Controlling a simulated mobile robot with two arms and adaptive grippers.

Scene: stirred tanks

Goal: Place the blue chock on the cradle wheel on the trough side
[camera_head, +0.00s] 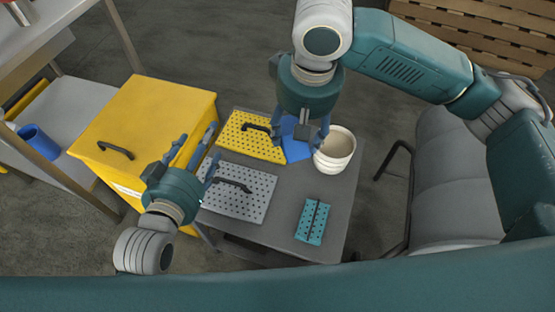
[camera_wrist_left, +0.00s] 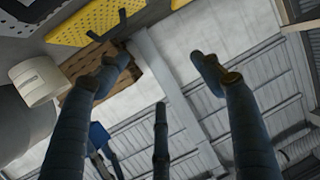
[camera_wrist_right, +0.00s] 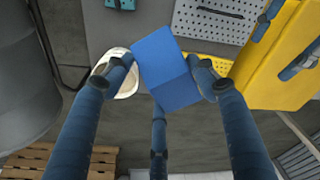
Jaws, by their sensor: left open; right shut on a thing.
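The blue chock (camera_wrist_right: 168,68) is a blue block with two flat faces meeting at an edge. It sits between the fingers of my right gripper (camera_wrist_right: 168,72), which is shut on it. In the head view the chock (camera_head: 294,146) shows partly behind my right gripper (camera_head: 298,132), over the back of the grey table near the white bucket. My left gripper (camera_head: 195,152) is open and empty, beside the grey perforated plate; its fingers also show apart in the left wrist view (camera_wrist_left: 160,62). I cannot make out a cradle wheel or a trough in these views.
The grey table (camera_head: 270,222) bears a yellow perforated plate (camera_head: 240,146), a grey perforated plate (camera_head: 240,200), a teal perforated plate (camera_head: 313,228) and a white bucket (camera_head: 335,158). A yellow cabinet (camera_head: 150,120) stands left.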

